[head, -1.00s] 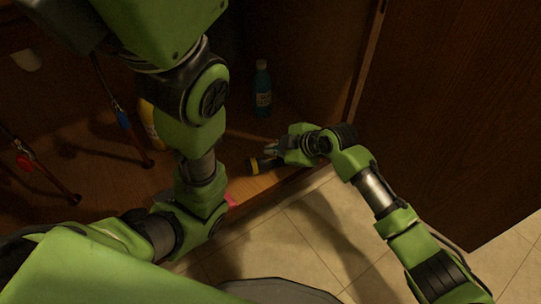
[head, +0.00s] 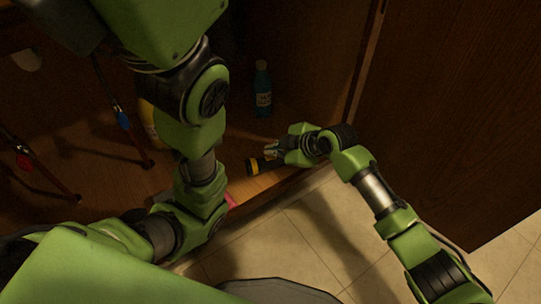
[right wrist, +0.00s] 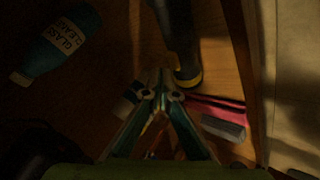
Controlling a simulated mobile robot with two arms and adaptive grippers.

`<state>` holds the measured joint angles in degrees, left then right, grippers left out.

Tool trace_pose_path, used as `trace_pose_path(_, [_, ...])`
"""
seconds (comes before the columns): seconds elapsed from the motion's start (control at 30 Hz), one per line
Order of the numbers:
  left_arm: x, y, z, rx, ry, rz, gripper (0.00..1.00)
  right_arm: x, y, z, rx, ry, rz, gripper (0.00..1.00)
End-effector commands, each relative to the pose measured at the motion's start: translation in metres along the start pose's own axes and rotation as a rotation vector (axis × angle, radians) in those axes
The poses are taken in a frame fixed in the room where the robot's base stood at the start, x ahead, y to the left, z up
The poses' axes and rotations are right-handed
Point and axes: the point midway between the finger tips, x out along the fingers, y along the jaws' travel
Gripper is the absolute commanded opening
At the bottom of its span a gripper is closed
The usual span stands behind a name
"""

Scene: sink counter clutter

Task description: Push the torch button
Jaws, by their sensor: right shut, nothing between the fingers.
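The torch (head: 253,166) is dark with a yellow ring and lies on the cabinet floor near its front edge. It also shows in the right wrist view (right wrist: 181,45), just beyond my fingers. My right gripper (head: 270,150) is shut and empty, reaching in from the right. In the head view its fingertips are close above and beside the torch. I cannot tell whether they touch it. In the dark wrist view the fingertips (right wrist: 160,78) meet near the torch's yellow-ringed end. The torch button cannot be made out. My left gripper is not in view.
A blue bottle (head: 263,88) stands behind the torch. A yellow bottle (head: 151,123) is partly behind my left arm. Valves with blue (head: 123,120) and red (head: 24,162) handles are at left. A pink item (right wrist: 215,103) and a grey block (right wrist: 223,128) lie near the cabinet edge.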

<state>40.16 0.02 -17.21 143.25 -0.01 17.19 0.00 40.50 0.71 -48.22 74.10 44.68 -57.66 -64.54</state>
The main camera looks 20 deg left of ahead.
Motion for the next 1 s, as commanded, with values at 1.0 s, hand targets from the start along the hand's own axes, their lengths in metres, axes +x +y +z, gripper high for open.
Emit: trace_pose_path(1.0, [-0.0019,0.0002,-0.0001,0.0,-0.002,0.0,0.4,0.0093,-0.0073,0.0069,0.0,-0.001,-0.001,0.0])
